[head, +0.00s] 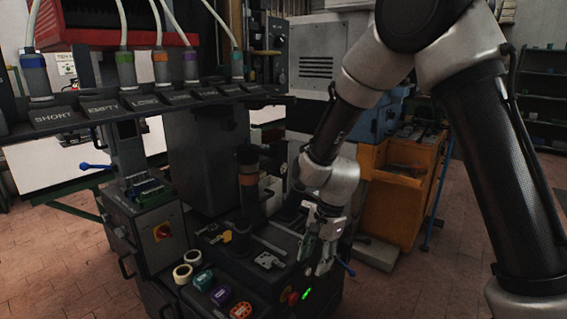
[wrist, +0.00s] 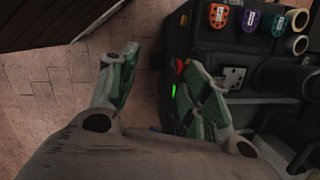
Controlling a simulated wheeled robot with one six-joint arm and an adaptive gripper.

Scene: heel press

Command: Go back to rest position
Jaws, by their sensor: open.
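My gripper (head: 322,248) hangs at the right front edge of the black press table (head: 262,283) in the head view, pointing down. In the wrist view my gripper (wrist: 160,85) shows its two green-padded fingers spread wide apart with nothing between them. The red-tiled floor (wrist: 60,85) lies below the left finger, and the table's edge with a red button and a green light is by the right finger. My arm reaches in from the upper right in the head view.
Tape-like rings (head: 188,264) and teal, purple and orange pieces (head: 220,296) line the table's front. A labelled rack (head: 140,102) with several hoses spans the upper left. An orange cabinet (head: 388,205) stands behind right. Open floor lies right.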

